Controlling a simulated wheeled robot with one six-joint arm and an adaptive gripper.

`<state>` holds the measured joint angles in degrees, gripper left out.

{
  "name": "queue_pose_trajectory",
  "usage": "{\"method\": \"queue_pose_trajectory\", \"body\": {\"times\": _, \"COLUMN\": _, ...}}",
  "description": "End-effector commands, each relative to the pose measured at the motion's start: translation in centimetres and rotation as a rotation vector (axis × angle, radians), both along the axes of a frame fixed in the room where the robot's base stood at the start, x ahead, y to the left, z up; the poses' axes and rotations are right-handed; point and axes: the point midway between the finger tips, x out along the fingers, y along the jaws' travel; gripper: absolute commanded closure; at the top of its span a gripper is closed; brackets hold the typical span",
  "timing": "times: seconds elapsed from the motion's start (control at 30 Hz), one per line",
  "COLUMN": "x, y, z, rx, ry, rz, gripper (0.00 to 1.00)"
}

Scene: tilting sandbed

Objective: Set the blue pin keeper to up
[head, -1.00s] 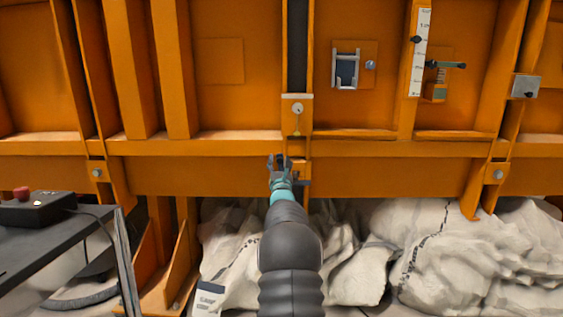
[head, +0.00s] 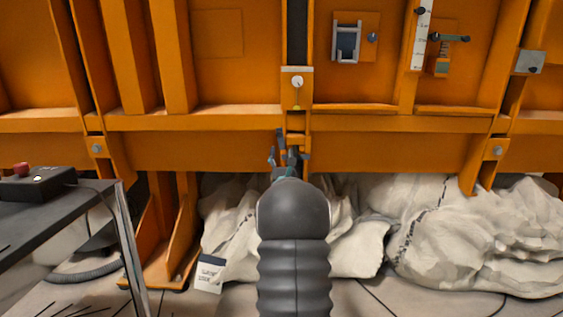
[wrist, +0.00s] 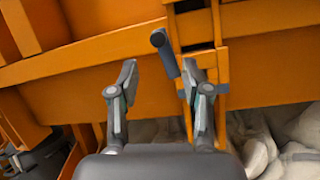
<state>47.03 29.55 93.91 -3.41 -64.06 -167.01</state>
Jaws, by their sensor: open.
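The blue pin keeper (wrist: 168,62) looks like a short blue-grey bar with a dark round end, on the orange frame. In the wrist view its dark end points up and slightly left. In the head view it shows as a small dark upright bar (head: 281,140) just above my gripper. My gripper (wrist: 158,75) is open and empty, its fingers spread below and to either side of the bar's lower part. The bar is nearer the right fingertip; I cannot tell whether they touch. In the head view my gripper (head: 287,156) partly hides the bar's lower end.
A latch handle (head: 449,38) and a scale strip (head: 422,35) are up right. Pale sacks (head: 400,230) lie below. A dark table with a red button (head: 21,169) stands left.

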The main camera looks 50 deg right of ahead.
Motion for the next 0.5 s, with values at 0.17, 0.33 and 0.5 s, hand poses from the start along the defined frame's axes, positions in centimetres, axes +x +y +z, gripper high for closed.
{"method": "queue_pose_trajectory", "body": {"times": 0.17, "x": -1.1, "y": 1.1, "z": -0.9, "rx": 0.001, "ry": 0.001, "rz": 0.000, "gripper": 0.52}}
{"method": "queue_pose_trajectory", "body": {"times": 0.33, "x": -1.4, "y": 1.4, "z": -1.2, "rx": 0.000, "ry": 0.000, "rz": 0.001, "gripper": 0.52}}
{"method": "queue_pose_trajectory", "body": {"times": 0.5, "x": -1.4, "y": 1.4, "z": -1.2, "rx": 0.000, "ry": 0.000, "rz": 0.001, "gripper": 0.52}}
